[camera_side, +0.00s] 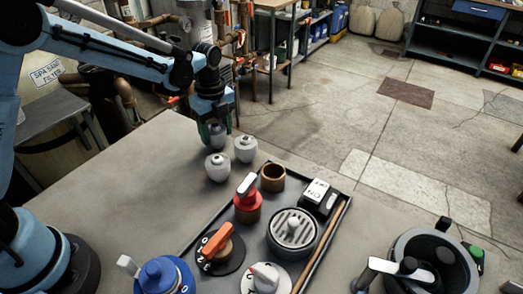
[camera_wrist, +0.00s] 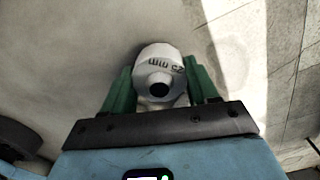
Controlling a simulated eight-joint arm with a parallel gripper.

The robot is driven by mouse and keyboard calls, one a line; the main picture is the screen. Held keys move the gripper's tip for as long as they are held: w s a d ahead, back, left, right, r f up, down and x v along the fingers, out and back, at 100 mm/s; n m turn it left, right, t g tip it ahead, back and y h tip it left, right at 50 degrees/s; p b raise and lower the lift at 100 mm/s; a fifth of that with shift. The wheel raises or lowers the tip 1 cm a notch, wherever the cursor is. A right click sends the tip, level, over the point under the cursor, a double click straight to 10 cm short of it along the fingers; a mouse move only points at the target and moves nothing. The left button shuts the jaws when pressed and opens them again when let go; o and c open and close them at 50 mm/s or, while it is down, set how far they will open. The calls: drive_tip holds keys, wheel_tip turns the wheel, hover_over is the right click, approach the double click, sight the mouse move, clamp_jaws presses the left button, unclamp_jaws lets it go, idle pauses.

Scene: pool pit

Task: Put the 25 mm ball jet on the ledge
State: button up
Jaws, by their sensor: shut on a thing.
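The 25 mm ball jet (camera_wrist: 160,74) is a pale grey, rounded piece with a dark central hole. Its dark marking appears upside down in the wrist view and looks like "25 mm". My gripper (camera_wrist: 160,90) is shut on it, with one green finger on each side. In the side view, my gripper (camera_side: 215,132) is low over the far edge of the grey ledge-like top (camera_side: 130,185), and its fingers mostly hide the jet. I cannot tell whether the jet touches the surface.
Two similar pale jets stand close in front of my gripper, one nearer (camera_side: 217,168) and one to the right (camera_side: 245,149). A dark tray (camera_side: 328,235) holds valve knobs, a brown ring (camera_side: 272,177) and a round grille (camera_side: 293,230). The left part of the top is clear.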

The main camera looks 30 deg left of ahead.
sight(216, 129)
drive_tip(key=shift+f, duration=0.15)
drive_tip(key=o, duration=1)
drive_tip(key=shift+o, duration=0.2)
wheel_tip(216, 129, up, 12)
drive_tip(key=s+n+t, duration=0.7)
drive_tip(key=s+n, duration=0.9)
drive_tip(key=n, duration=0.5)
drive_tip(key=shift+a+f+n, duration=0.25)
drive_tip(key=shift+a+n, duration=0.05)
drive_tip(key=shift+a, duration=0.05)
